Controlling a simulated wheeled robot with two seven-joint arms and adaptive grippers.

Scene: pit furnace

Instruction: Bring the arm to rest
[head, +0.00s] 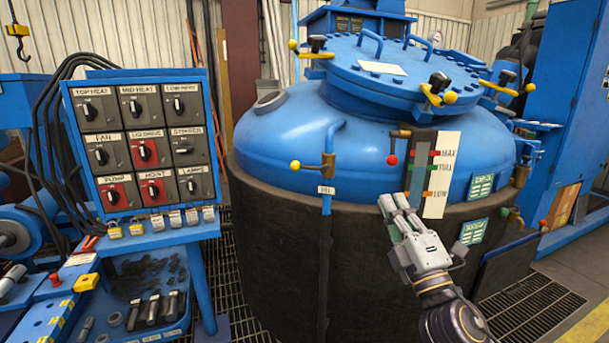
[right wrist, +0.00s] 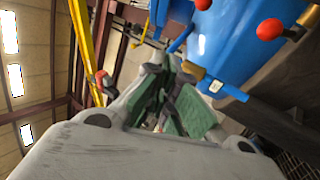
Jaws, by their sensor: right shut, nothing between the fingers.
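My right gripper (head: 394,203) is in front of the furnace, its fingers pointing up and to the left, just below the level gauge (head: 416,168). Its fingers are closed together with nothing between them. In the right wrist view the gripper's green-padded fingers (right wrist: 170,105) meet in the middle of the picture. I cannot tell from these views whether the fingertips touch the gauge. My left gripper is not in view.
The blue furnace (head: 270,130) with its dark lower wall fills the middle. A control panel (head: 141,140) stands at the left above a tool shelf (head: 150,290). A red ball handle (right wrist: 271,29) shows close by in the right wrist view. Grating (head: 530,305) lies at the lower right.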

